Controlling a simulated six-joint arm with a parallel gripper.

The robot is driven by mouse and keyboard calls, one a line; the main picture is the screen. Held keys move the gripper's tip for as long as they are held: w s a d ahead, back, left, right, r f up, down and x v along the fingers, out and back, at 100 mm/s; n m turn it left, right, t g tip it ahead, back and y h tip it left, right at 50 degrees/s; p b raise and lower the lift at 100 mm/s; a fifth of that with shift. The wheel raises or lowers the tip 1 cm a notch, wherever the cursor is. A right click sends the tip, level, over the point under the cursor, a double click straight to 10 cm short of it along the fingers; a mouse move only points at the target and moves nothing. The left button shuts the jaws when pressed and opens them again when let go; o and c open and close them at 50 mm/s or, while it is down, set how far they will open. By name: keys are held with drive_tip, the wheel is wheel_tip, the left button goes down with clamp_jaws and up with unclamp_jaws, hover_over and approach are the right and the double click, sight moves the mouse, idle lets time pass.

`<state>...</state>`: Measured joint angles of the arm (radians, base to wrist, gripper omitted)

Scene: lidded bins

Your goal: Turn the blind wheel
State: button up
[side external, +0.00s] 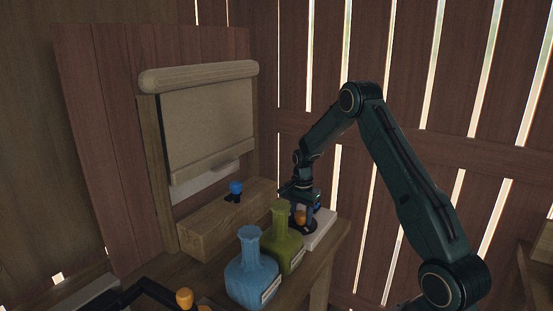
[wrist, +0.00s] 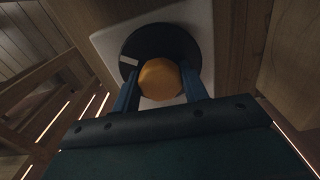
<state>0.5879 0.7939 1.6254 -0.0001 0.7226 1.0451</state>
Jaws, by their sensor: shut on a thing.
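The blind wheel is a dark disc (wrist: 161,45) with a light mark at its left edge and an orange knob (wrist: 160,79) at its centre, on a white base (wrist: 108,41). In the side view the orange knob (side external: 300,217) shows under my gripper (side external: 305,212), and the white base (side external: 321,231) is at the table's right end. In the wrist view the two blue fingers of my gripper (wrist: 160,88) stand on either side of the knob, shut on it. The blind (side external: 208,122) hangs partly lowered from its roller (side external: 200,76), with a pale strip showing below it.
A blue flask (side external: 251,277) and a green flask (side external: 283,240) stand close in front of my gripper. A wooden block (side external: 215,222) with a small blue knob (side external: 236,187) lies below the blind. Another orange knob (side external: 184,298) is at the lower left.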

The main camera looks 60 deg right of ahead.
sight(301, 213)
idle(0.3)
drive_tip(key=o, duration=1)
drive_tip(key=shift+r, duration=0.15)
wheel_tip(301, 213, up, 14)
drive_tip(key=shift+f, duration=0.15)
idle(0.4)
